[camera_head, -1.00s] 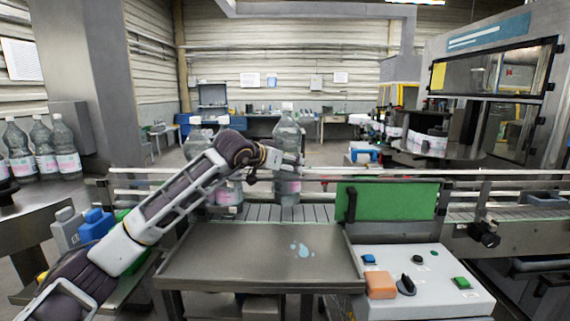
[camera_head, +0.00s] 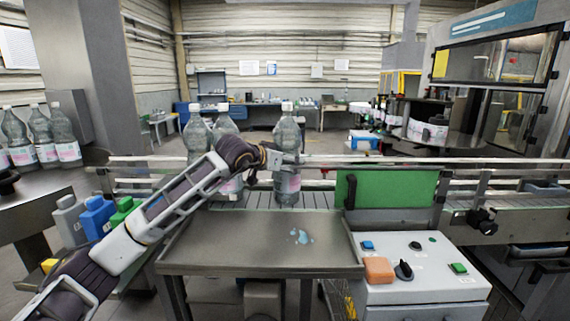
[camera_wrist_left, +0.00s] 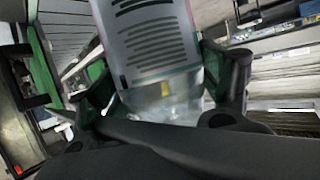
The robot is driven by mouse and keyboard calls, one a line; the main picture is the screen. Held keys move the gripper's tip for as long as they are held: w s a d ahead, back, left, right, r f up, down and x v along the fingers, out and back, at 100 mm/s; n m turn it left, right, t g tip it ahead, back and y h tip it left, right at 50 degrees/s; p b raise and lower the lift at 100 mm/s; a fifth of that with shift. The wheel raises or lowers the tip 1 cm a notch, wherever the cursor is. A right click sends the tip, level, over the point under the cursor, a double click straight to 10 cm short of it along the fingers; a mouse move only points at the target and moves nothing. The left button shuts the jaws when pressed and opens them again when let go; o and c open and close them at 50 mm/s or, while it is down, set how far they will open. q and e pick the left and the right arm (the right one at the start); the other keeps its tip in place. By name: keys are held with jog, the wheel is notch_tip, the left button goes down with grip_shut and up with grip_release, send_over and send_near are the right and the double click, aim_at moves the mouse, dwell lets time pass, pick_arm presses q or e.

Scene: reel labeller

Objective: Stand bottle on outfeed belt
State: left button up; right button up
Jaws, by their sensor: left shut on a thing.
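The bottle (camera_head: 287,138) is clear with a white cap and a pink-edged label. It stands upright at the outfeed belt (camera_head: 255,199), its base at the slats; I cannot tell whether it touches them. My left gripper (camera_head: 285,161) is shut on the bottle around its middle. In the left wrist view the bottle (camera_wrist_left: 150,45) fills the space between the dark and green fingers of my left gripper (camera_wrist_left: 165,88), its printed label showing. Two more bottles (camera_head: 196,135) stand on the belt to the left, partly hidden by my arm. My right gripper is out of view.
A steel tray table (camera_head: 250,245) with a small wet patch (camera_head: 301,236) lies in front of the belt. A green panel (camera_head: 395,188) and a control box (camera_head: 425,275) stand at right. Rails (camera_head: 340,160) run behind the belt. Several bottles (camera_head: 40,135) stand far left.

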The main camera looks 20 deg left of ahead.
pick_arm(q)
jog(key=shift+r, duration=0.3)
jog(key=o, duration=1.8)
jog(key=shift+f, duration=0.25)
jog(key=shift+o, duration=1.4)
jog(key=shift+s, duration=0.1)
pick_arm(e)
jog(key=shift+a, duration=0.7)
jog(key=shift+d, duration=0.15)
pick_arm(q)
jog(key=shift+s+r, duration=0.1)
jog(key=shift+s, duration=0.05)
jog(key=b+v, duration=0.1)
jog(key=v, duration=1)
jog(key=shift+s, duration=0.3)
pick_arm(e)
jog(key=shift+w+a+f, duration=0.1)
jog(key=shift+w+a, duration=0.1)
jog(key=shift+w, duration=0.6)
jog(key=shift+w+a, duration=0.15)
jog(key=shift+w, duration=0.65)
